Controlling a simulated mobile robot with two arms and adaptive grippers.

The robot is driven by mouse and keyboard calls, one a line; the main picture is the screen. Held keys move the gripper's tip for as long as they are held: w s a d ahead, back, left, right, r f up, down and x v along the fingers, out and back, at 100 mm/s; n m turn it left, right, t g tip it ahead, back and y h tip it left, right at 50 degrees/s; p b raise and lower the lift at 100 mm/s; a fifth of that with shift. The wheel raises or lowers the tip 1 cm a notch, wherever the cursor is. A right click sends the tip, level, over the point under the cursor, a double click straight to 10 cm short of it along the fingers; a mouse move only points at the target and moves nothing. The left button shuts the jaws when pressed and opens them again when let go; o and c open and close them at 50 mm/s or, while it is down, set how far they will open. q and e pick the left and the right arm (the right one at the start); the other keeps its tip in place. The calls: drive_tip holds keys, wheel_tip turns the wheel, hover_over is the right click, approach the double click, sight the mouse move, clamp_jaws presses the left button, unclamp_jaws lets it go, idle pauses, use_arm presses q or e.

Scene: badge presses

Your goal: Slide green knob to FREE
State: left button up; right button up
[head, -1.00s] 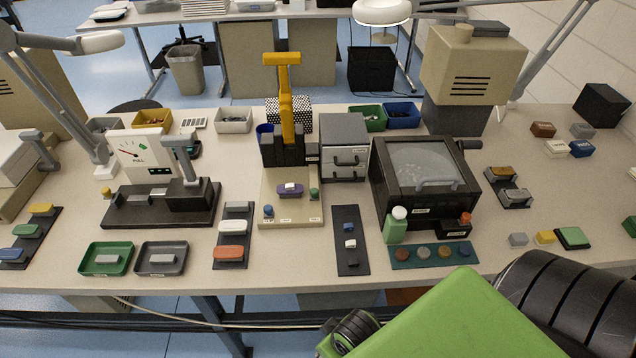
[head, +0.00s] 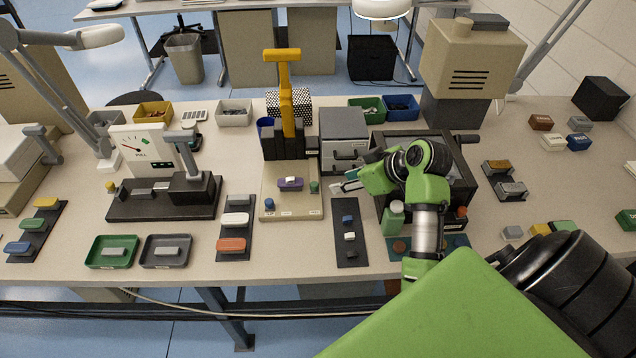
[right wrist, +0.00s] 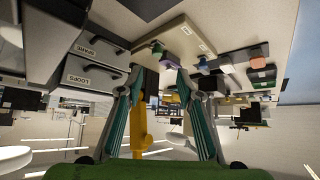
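The green knob (head: 314,187) stands on the right side of the beige base (head: 290,210) of a press with a yellow lever (head: 283,70). A purple piece (head: 290,183) lies near the base's middle, and a blue knob (head: 270,203) stands at its left. Small labels are unreadable. My right gripper (head: 340,187) is just right of the base, apart from the green knob. In the right wrist view its fingers (right wrist: 158,74) are spread and empty, with the green knob (right wrist: 157,48) beyond the gap. My left gripper is not in view.
A grey drawer unit (head: 343,145) stands behind my right gripper. A dark strip (head: 350,258) with small blocks lies in front.

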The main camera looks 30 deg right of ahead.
sight(315, 184)
drive_tip(key=x, duration=0.4)
drive_tip(key=p+x, duration=0.1)
drive_tip(key=x, duration=0.4)
drive_tip(key=w+r+x, duration=0.1)
drive_tip(key=x, duration=0.3)
drive_tip(key=shift+w+d+f+p, duration=0.15)
drive_tip(key=shift+w+f+p, duration=0.05)
drive_tip(key=shift+f+p, duration=0.1)
drive_tip(key=shift+r, duration=0.1)
drive_tip(key=shift+c, duration=0.3)
